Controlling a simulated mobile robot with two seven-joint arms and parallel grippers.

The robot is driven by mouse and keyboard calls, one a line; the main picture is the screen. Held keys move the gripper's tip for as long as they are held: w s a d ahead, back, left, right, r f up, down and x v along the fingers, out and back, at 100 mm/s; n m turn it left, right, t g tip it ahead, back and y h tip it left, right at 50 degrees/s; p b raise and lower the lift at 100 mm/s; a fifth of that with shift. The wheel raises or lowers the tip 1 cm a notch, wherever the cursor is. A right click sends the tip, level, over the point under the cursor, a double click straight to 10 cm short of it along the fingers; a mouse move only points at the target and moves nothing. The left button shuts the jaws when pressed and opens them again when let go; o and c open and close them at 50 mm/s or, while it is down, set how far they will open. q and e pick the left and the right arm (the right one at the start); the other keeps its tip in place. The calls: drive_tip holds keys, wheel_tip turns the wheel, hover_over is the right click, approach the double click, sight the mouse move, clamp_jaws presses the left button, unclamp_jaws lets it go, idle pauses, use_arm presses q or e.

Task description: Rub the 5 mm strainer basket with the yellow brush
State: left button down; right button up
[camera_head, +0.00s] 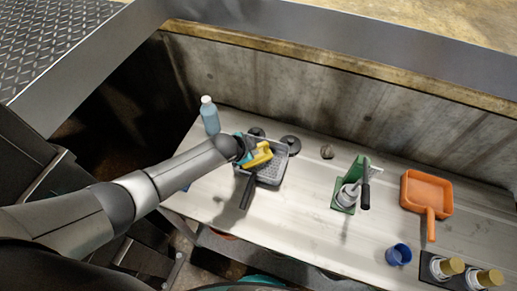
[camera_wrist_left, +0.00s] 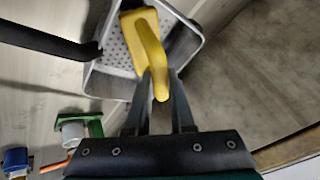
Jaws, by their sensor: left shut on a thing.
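The strainer basket (camera_head: 270,172) is a grey perforated tray with a dark handle (camera_head: 247,193), lying on the bench left of centre. The yellow brush (camera_head: 258,154) is held over the basket's left part in the head view. In the left wrist view the yellow brush (camera_wrist_left: 148,50) lies across the inside of the basket (camera_wrist_left: 112,48), and whether its bristles touch the floor of it is hidden. My left gripper (camera_wrist_left: 160,88) is shut on the brush's handle. My right gripper is not in view.
A blue bottle (camera_head: 209,115) stands behind my left arm. Dark round pieces (camera_head: 291,144) sit behind the basket. To the right are a green stand (camera_head: 345,195), an orange scoop (camera_head: 427,195), a blue cup (camera_head: 398,254) and gold-topped cylinders (camera_head: 452,266). A concrete wall (camera_head: 330,110) rises behind the bench.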

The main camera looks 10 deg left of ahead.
sight(252, 163)
use_arm(q)
drive_tip(key=shift+r, duration=0.1)
drive_tip(key=r+p, duration=0.3)
drive_tip(key=shift+s, duration=0.2)
drive_tip(key=shift+r+p, duration=0.4)
drive_tip(key=shift+s+a+r+p, duration=0.1)
drive_tip(key=shift+s+r+p, duration=0.1)
drive_tip(key=shift+r, duration=0.35)
drive_tip(key=shift+s+r+p, duration=0.1)
drive_tip(key=shift+r+p, duration=0.1)
drive_tip(key=shift+r, duration=0.3)
drive_tip(key=r, duration=0.3)
drive_tip(key=shift+s, duration=0.2)
